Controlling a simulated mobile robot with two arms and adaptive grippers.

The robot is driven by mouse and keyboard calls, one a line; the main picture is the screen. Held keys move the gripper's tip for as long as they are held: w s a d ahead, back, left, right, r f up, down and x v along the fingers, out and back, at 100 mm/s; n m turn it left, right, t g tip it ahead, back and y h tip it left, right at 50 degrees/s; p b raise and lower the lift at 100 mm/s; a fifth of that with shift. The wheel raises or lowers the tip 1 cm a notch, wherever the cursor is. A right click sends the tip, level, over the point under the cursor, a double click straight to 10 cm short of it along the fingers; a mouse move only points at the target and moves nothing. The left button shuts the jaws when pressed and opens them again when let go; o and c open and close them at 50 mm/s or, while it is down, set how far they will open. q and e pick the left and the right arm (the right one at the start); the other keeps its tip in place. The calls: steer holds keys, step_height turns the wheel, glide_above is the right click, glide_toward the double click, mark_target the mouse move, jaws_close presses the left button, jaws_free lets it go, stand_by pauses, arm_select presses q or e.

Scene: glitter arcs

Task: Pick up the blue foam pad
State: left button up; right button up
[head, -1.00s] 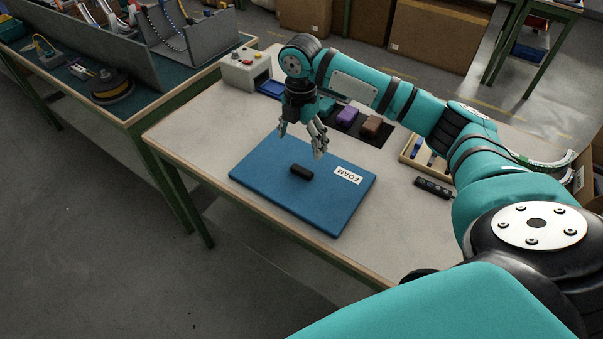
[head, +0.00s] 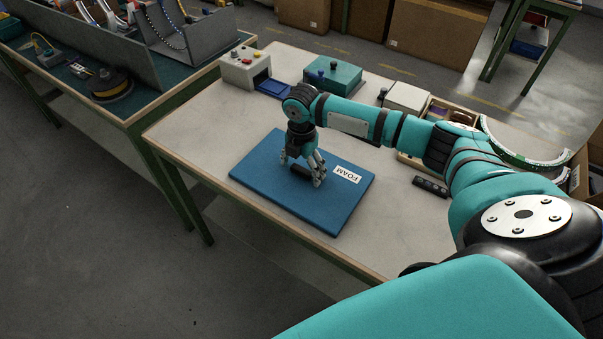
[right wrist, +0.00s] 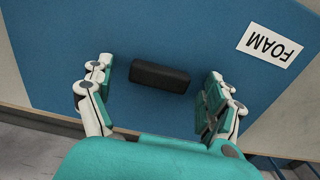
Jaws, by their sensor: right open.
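The blue foam pad (head: 262,172) lies flat on the pale table, with a white FOAM label (head: 345,174) near its right edge. A small black block (head: 300,172), perhaps a handle, sits at the middle of the pad. My right gripper (head: 301,177) is low over the pad with its fingers apart. In the right wrist view, the open fingers (right wrist: 157,92) stand either side of the black block (right wrist: 159,77), with blue pad (right wrist: 60,60) showing between them and it. My left gripper is in neither view.
A grey box with coloured buttons (head: 245,68) and a teal box (head: 333,74) stand at the back of the table. A black strip with buttons (head: 430,187) lies right of the pad. The table's front left (head: 190,130) is clear.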

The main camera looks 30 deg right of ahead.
steer(key=c, duration=1.2)
